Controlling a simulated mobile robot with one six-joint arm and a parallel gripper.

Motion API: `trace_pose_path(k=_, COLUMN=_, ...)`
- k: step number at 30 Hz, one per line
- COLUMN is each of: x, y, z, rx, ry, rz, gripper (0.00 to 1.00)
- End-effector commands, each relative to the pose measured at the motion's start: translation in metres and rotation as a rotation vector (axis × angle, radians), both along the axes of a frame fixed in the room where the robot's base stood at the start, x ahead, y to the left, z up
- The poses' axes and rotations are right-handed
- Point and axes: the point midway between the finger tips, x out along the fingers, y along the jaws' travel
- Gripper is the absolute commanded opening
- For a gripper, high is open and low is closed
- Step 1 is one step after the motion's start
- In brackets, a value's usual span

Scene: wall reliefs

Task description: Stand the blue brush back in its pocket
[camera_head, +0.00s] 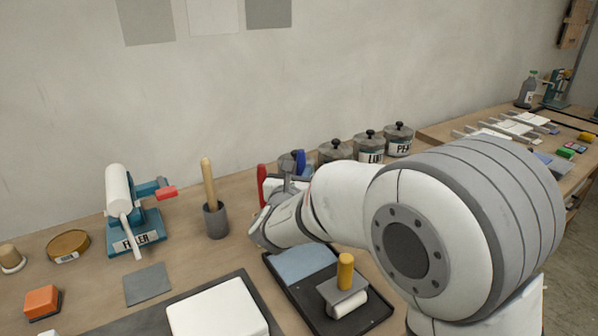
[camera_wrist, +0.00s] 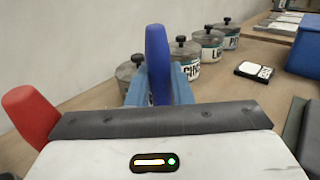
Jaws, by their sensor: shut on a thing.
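The blue brush (camera_wrist: 157,62) shows in the wrist view as a blue handle standing nearly upright just beyond the dark front edge of my gripper. In the head view its handle (camera_head: 301,161) stands behind my gripper (camera_head: 287,188). Whether the brush's lower end is inside a pocket cannot be seen. A red handle (camera_wrist: 31,114) leans at the left, and it also shows in the head view (camera_head: 262,186).
Several lidded jars (camera_head: 369,147) stand behind and to the right. A grey pot with a wooden handle (camera_head: 215,220) and a teal filler press (camera_head: 149,222) stand to the left. A black tray (camera_head: 374,314) holding a roller lies in front, under my arm.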

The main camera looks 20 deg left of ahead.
Motion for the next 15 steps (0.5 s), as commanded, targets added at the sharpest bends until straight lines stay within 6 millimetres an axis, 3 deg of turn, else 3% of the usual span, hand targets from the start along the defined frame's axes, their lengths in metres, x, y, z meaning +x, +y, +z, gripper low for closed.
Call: trace_pose_path(k=15, x=0.0003, y=-0.0005, z=-0.0064, rx=0.0, ry=0.0, rz=-0.001, gripper=0.0)
